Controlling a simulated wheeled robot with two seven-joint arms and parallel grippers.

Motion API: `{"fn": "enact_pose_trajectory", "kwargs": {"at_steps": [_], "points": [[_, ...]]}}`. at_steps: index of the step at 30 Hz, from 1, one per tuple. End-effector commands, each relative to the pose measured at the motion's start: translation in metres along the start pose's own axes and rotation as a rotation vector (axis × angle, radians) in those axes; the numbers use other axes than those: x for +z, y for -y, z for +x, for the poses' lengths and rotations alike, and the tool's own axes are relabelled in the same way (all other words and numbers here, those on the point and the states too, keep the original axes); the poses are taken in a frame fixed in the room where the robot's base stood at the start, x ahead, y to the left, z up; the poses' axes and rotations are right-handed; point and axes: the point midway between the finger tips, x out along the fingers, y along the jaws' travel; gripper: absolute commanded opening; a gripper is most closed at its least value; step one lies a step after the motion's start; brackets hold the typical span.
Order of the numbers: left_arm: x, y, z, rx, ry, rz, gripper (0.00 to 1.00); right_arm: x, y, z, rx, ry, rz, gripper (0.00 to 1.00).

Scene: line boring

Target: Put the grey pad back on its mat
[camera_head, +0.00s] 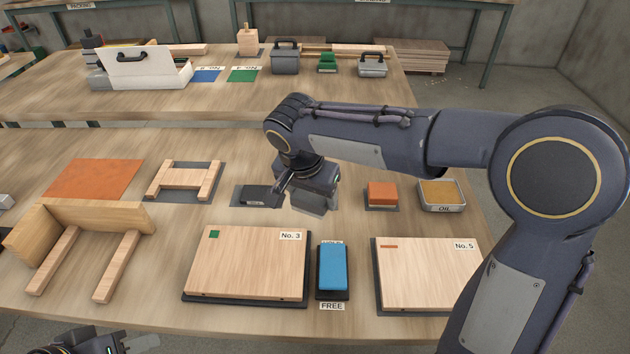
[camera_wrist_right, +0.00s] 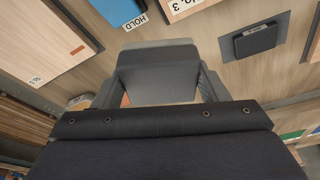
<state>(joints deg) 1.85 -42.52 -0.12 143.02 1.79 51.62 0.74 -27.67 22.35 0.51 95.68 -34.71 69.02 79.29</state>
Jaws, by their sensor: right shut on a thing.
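The grey pad (camera_head: 313,202) is in my right gripper (camera_head: 302,194), which is shut on it above the workbench. In the right wrist view the grey pad (camera_wrist_right: 155,55) spans the space between the fingers. I cannot tell how high it hangs. A dark block (camera_head: 257,195) with a small label lies on a dark grey mat (camera_head: 238,196) just left of the right gripper; the block also shows in the right wrist view (camera_wrist_right: 255,40). I see no empty mat; one could be hidden below the gripper. My left gripper (camera_head: 125,343) is at the bottom left edge, partly cut off.
Boards No. 3 (camera_head: 247,262) and No. 5 (camera_head: 425,272) lie in front, with a blue block (camera_head: 332,267) between them. An orange block (camera_head: 381,193) on a mat and an oil tray (camera_head: 442,195) stand right of the gripper. A wooden frame (camera_head: 185,182) lies left.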

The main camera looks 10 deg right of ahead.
Motion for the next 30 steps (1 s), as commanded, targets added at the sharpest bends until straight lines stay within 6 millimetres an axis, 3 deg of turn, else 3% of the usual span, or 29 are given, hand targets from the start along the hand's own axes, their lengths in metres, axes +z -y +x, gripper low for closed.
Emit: {"fn": "enact_pose_trajectory", "kwargs": {"at_steps": [5, 13, 19, 30], "points": [[-0.002, -0.002, -0.004, 0.000, 0.000, 0.000, 0.36, -0.021, 0.006, 0.017, 0.005, 0.002, 0.004, 0.46], [-0.007, -0.007, -0.014, 0.000, 0.000, 0.000, 0.36, -0.075, 0.025, 0.063, 0.004, 0.003, 0.005, 0.46], [-0.008, -0.008, -0.017, 0.000, 0.000, 0.000, 0.36, -0.091, 0.033, 0.105, 0.002, 0.003, 0.000, 0.46], [-0.010, -0.009, -0.019, 0.000, 0.000, 0.000, 0.36, -0.102, 0.038, 0.137, 0.002, 0.002, 0.000, 0.46]]}}
